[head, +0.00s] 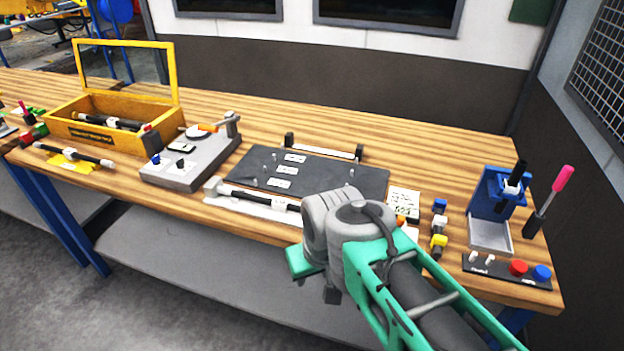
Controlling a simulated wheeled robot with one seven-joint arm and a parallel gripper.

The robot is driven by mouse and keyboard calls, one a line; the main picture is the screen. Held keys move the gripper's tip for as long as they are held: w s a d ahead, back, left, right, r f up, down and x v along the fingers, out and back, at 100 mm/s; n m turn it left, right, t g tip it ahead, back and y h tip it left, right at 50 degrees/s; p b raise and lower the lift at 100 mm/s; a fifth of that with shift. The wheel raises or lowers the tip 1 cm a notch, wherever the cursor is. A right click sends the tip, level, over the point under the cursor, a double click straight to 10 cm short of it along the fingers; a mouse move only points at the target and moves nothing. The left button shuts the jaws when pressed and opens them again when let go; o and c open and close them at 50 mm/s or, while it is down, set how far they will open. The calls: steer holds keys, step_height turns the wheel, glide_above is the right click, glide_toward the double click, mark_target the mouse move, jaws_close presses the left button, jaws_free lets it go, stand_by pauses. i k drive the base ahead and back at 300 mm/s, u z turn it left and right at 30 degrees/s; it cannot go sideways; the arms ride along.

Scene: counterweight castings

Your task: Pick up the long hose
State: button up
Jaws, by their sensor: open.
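A long dark hose (260,199) with pale end fittings lies along a white holder (238,207) at the bench's front edge. Its right end is hidden behind my arm. Another dark hose with pale bands (73,154) lies on a yellow holder (66,166) at the left, and similar dark pieces (110,121) lie in the yellow box. I cannot tell from size alone which is the long one. My gripper (318,268) is open, at the bench's front edge, right of the middle hose and apart from its visible part. Its fingertips are mostly hidden by my wrist.
A yellow box (88,137) with a raised framed lid stands at left, beside a grey fixture (190,160). A dark board (340,178) with pegs lies behind the middle hose. A blue press (493,200) and button panel (510,271) stand right. The bench's back strip is clear.

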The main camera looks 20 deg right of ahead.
mark_target(282, 205)
steer(key=z, duration=0.05)
steer(key=k, duration=0.5)
steer(key=u, duration=0.85)
steer(key=i, duration=1.25)
steer(key=z, duration=0.35)
